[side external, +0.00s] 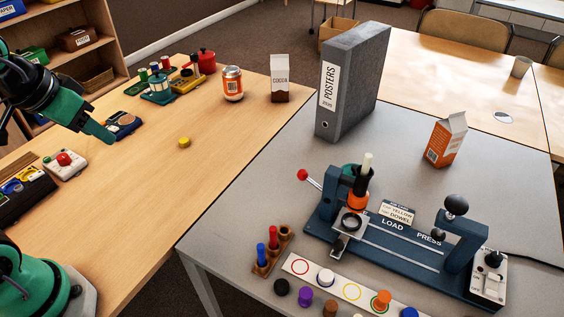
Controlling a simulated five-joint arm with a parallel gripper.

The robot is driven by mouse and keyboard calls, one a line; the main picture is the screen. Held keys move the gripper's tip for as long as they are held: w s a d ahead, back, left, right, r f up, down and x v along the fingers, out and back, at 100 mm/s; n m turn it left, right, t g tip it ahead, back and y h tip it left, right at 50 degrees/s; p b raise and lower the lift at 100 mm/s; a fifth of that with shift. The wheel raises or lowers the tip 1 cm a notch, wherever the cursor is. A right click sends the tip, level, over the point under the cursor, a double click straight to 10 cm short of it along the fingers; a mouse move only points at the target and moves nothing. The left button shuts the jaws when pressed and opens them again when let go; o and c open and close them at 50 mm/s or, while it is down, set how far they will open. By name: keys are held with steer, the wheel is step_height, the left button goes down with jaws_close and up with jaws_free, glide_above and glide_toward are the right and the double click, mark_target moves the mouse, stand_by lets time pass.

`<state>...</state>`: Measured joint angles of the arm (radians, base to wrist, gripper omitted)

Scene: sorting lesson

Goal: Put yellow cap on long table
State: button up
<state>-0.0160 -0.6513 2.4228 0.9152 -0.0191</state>
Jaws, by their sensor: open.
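A small yellow cap (184,142) lies flat on the light wooden table (165,200) at the left, with bare wood around it. My gripper (106,135) is above the same table, to the left of the cap and apart from it. Its jaws are open and I see nothing held between them. I cannot tell which of the tables is the one called long.
A grey table (240,185) adjoins at right, bearing a press fixture (390,245), a grey binder (350,80) and a ring-marked strip with caps (350,291). An orange can (232,84) and a carton (280,78) stand behind the cap. A control box (65,164) is at left.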

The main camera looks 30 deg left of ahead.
steer(key=shift+s+d+f, duration=0.1)
steer(key=shift+s+f, duration=0.15)
steer(key=shift+s, duration=0.25)
steer(key=shift+s+d+f, duration=0.1)
steer(key=shift+s+f, duration=0.1)
steer(key=shift+s, duration=0.3)
